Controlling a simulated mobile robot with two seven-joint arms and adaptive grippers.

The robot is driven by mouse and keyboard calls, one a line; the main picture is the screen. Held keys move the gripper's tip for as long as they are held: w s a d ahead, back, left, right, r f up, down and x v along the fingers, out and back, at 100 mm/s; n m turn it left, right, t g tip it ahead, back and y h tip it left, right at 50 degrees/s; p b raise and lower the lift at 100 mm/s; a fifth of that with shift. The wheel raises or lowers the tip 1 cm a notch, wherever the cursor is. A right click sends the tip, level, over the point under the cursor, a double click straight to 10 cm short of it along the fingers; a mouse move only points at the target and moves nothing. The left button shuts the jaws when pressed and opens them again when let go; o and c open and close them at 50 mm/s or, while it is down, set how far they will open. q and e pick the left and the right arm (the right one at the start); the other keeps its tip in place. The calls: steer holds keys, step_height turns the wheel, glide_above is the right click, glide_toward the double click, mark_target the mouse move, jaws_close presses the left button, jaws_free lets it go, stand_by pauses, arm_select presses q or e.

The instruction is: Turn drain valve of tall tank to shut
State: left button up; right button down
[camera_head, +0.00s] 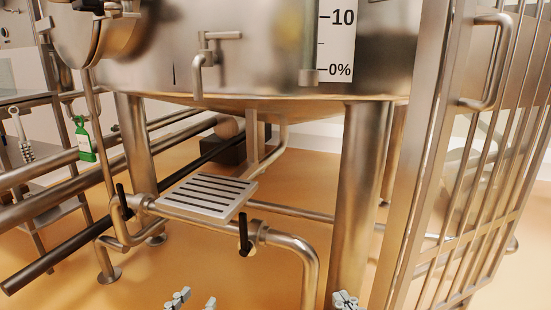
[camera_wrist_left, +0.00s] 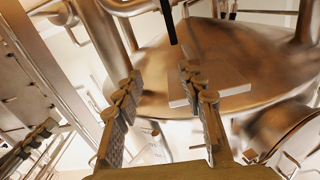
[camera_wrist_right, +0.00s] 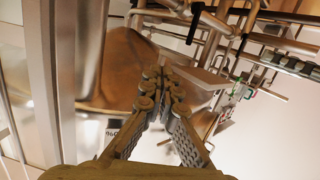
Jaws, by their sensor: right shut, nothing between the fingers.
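The large steel tank (camera_head: 270,40) stands on thick legs and fills the top of the head view. Under it, a pipe run carries two black valve levers: one on the left (camera_head: 124,200), tilted from upright, and one on the right (camera_head: 244,235), hanging roughly upright. I cannot tell which is the tall tank's drain valve. My left gripper (camera_head: 194,301) is open and empty at the bottom edge, below the right lever; a black lever (camera_wrist_left: 168,22) shows beyond its fingers in the left wrist view. My right gripper (camera_head: 345,300) is shut and empty, in front of the tank leg.
A slotted tray (camera_head: 206,195) sits above the pipes, between the levers. A barred steel gate (camera_head: 480,170) stands close on the right. A small tap (camera_head: 205,62) and a level scale (camera_head: 338,40) are on the tank. Orange floor is open in front.

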arm_select(q)
steer(key=s+d+r+n+y, duration=0.1)
steer(key=s+d+r+y, duration=0.1)
steer(key=s+d+r, duration=0.3)
steer(key=s+a+f+n+g+y+p, duration=0.1)
steer(key=a+f+g+y+p, duration=0.2)
steer(key=f, duration=0.4)
steer(key=s+a+f+g+p, duration=0.1)
steer(key=a+f+g+p, duration=0.3)
steer(key=f, duration=0.3)
arm_select(e)
steer(key=s+d+f+g+h+b, duration=0.15)
steer(key=d+f+g+h, duration=0.4)
steer(key=f, duration=0.95)
arm_select(q)
steer(key=s+a+f+n+g+y+p, duration=0.1)
steer(key=s+a+f+g+y+p, duration=0.1)
steer(key=s+a+f+g, duration=0.4)
steer(key=s+a+f+p, duration=0.1)
steer(key=s+a+f, duration=0.2)
steer(key=shift+s+a+f+g+y+p, duration=0.2)
steer(key=shift+s+g+y+p, duration=0.1)
steer(key=shift+s+y+p, duration=0.1)
arm_select(e)
steer(key=s+d+f+m+g, duration=0.2)
steer(key=s+d+f+g, duration=0.5)
steer(key=s+d+f, duration=0.2)
steer(key=shift+s+d+f, duration=0.35)
steer(key=shift+s+d, duration=0.35)
steer(key=shift+d, duration=0.05)
